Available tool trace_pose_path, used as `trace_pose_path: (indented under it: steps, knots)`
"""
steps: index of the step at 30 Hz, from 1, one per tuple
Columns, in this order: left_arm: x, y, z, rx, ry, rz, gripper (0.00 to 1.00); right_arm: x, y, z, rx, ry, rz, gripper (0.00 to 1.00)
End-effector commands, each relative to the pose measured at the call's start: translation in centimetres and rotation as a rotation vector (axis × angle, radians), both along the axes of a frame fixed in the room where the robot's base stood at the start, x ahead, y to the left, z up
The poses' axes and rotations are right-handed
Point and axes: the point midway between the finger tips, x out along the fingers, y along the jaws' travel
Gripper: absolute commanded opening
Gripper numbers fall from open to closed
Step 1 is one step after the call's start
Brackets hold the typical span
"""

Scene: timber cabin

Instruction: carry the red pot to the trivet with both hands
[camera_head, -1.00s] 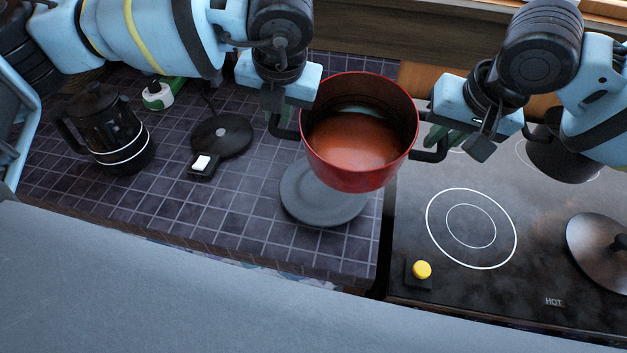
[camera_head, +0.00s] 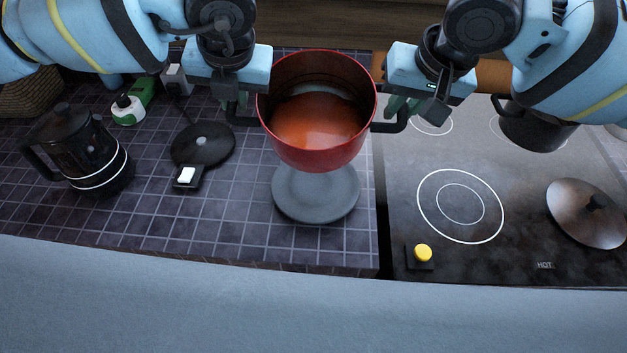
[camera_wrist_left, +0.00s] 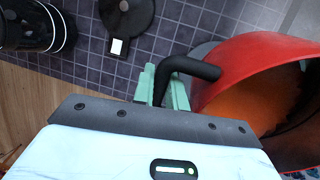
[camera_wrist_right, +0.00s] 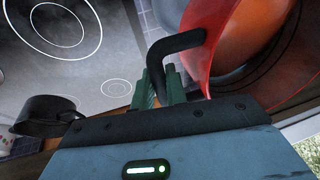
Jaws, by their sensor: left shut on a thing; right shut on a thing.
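The red pot (camera_head: 318,152) holds an orange-brown liquid and hangs between my two grippers. It overlaps the far part of the round grey trivet (camera_head: 315,199) on the tiled counter, and it appears raised above it. My left gripper (camera_head: 238,106) is shut on the pot's left black handle; the green fingers and the handle (camera_wrist_left: 190,68) show in the left wrist view. My right gripper (camera_head: 398,108) is shut on the right black handle, which the right wrist view also shows (camera_wrist_right: 170,48). The pot looks about level. Its underside is hidden.
A black kettle (camera_head: 78,150), its round base (camera_head: 203,145) and a small switch (camera_head: 187,176) are on the left counter.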

Motion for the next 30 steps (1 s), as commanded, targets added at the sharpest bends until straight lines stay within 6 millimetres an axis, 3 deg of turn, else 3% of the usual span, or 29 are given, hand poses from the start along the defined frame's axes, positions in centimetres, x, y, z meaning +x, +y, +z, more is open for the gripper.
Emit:
trace_pose_path:
  steps: [11, 30]
  knots:
    - [0.2, 0.4, -0.7, 0.007, 0.01, 0.01, 0.0, 0.3, -0.4, -0.7, -0.007, 0.01, -0.009, 0.0]
    - [0.7, 0.4, -7.6, 0.008, 0.113, 0.009, 0.0, 0.8, -0.4, -7.7, -0.007, 0.113, -0.009, 0.0]
